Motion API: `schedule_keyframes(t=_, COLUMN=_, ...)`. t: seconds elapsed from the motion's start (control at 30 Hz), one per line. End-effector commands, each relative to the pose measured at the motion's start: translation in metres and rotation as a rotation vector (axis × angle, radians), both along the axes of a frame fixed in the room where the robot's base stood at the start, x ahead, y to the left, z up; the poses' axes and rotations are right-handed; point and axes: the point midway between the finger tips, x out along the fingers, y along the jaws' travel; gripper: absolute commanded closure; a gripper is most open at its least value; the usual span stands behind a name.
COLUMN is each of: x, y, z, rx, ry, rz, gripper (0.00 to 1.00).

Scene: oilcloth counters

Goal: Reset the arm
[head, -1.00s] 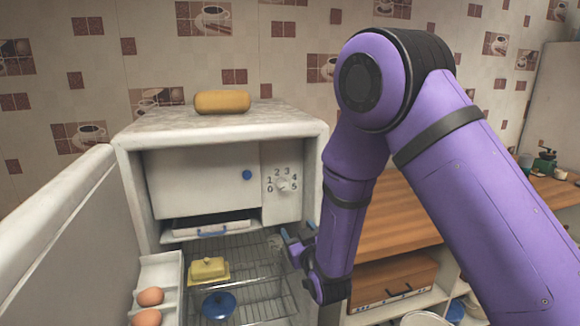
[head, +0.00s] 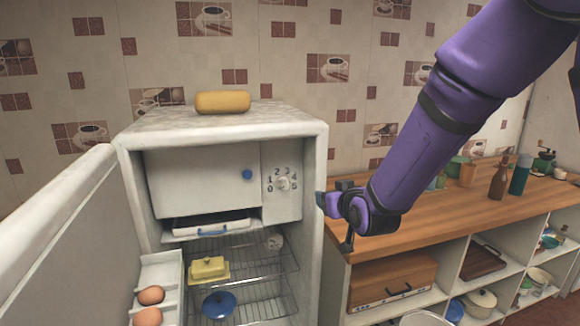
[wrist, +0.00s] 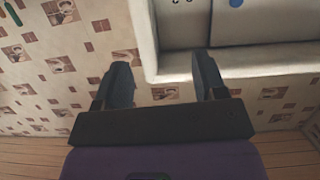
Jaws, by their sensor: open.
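My purple arm reaches in from the upper right of the head view. My gripper (head: 335,215) is just right of the open fridge (head: 312,170), above the left end of the wooden counter (head: 420,222). In the wrist view its two dark fingers (wrist: 162,76) are spread apart with nothing between them. The fridge's pale edge and the tiled wall show beyond the fingers in that view.
The fridge door (head: 60,235) stands open at left, with eggs (head: 150,295) in its rack. A yellow butter dish (head: 208,268) and a blue bowl (head: 219,305) sit inside. A yellow loaf-shaped thing (head: 222,102) lies on top. Bottles (head: 520,175) stand on the counter at right.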

Motion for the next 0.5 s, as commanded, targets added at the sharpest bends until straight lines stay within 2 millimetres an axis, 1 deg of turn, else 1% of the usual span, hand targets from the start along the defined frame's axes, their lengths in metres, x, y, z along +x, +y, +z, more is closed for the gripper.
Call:
schedule_keyframes(t=0.03, x=-0.005, y=-0.012, z=0.014, rx=0.005, ry=0.026, rz=-0.012, gripper=0.35)
schedule_keyframes(t=0.17, x=-0.024, y=-0.037, z=0.037, rx=0.004, ry=0.115, rz=-0.030, gripper=0.35)
schedule_keyframes(t=0.27, x=-0.041, y=-0.056, z=0.054, rx=0.002, ry=0.183, rz=-0.045, gripper=0.35)
schedule_keyframes(t=0.47, x=-0.086, y=-0.093, z=0.082, rx=-0.007, ry=0.316, rz=-0.078, gripper=0.35)
schedule_keyframes(t=0.5, x=-0.097, y=-0.100, z=0.087, rx=-0.009, ry=0.343, rz=-0.085, gripper=0.35)
